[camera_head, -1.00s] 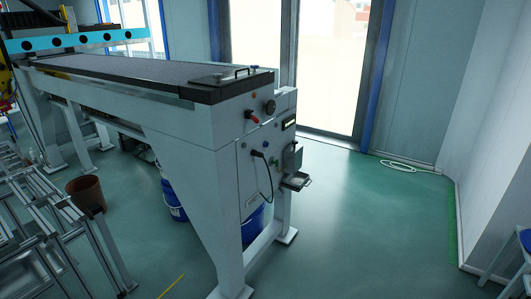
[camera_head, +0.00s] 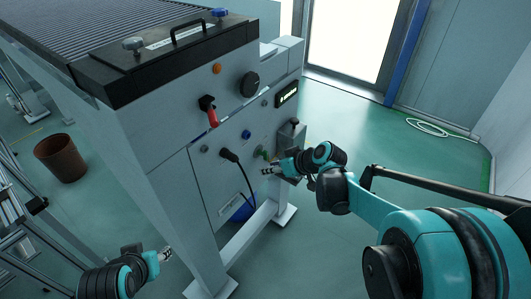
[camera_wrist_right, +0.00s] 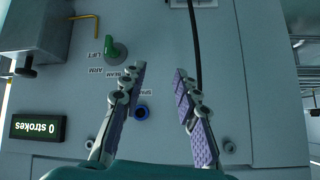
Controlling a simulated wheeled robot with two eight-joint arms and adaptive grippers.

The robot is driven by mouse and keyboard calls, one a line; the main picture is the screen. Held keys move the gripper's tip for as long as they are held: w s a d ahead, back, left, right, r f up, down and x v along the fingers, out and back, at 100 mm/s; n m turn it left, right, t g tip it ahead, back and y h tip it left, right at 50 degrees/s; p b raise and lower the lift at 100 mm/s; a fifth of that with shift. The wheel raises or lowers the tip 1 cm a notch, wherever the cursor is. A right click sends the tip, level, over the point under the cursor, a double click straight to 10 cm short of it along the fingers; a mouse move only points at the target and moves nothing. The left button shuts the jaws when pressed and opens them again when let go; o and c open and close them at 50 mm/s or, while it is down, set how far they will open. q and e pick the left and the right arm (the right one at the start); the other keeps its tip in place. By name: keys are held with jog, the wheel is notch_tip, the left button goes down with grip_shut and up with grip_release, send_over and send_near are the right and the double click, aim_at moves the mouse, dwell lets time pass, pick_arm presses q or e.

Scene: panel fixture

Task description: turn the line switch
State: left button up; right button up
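The white panel shows a red-handled switch (camera_head: 211,112) with its handle pointing down, a black round knob (camera_head: 249,84) and a green-handled selector (camera_head: 263,154). No label reading "line" is legible, so I cannot tell which is the line switch. In the right wrist view the green selector (camera_wrist_right: 115,48) sits beside words such as LIFT, ARM and BEAM. My right gripper (camera_head: 267,170) is in front of the lower right panel, near the green selector. Its purple-padded fingers (camera_wrist_right: 159,68) are apart and empty. My left gripper (camera_head: 165,254) is low, away from the panel; its opening is unclear.
A black plug with a cable (camera_head: 230,156) hangs from the panel left of my right gripper. A blue button (camera_head: 246,134), an orange lamp (camera_head: 216,68) and a stroke display (camera_head: 287,95) are on the panel. A brown bin (camera_head: 61,158) stands left.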

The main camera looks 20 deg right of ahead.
jog(key=w+d+f+n+t+y, duration=0.1)
jog(key=w+d+f+y, duration=0.15)
jog(key=w, duration=0.45)
jog(key=n+t, duration=0.2)
send_near(267, 154)
jog(key=d+x, duration=0.1)
jog(key=x, duration=0.2)
jog(key=shift+w+a+f+y, duration=0.35)
jog(key=shift+w+a, duration=0.2)
jog(key=shift+a, duration=0.05)
jog(key=b+x, duration=0.1)
jog(key=x, duration=0.4)
jog(key=shift+w+a+f+b, duration=0.1)
jog(key=shift+a+f+b, duration=0.1)
jog(key=shift+b, duration=0.15)
jog(key=shift+w+a+f, duration=0.15)
jog(key=shift+w+a, duration=0.15)
jog(key=shift+w, duration=0.2)
grip_shut()
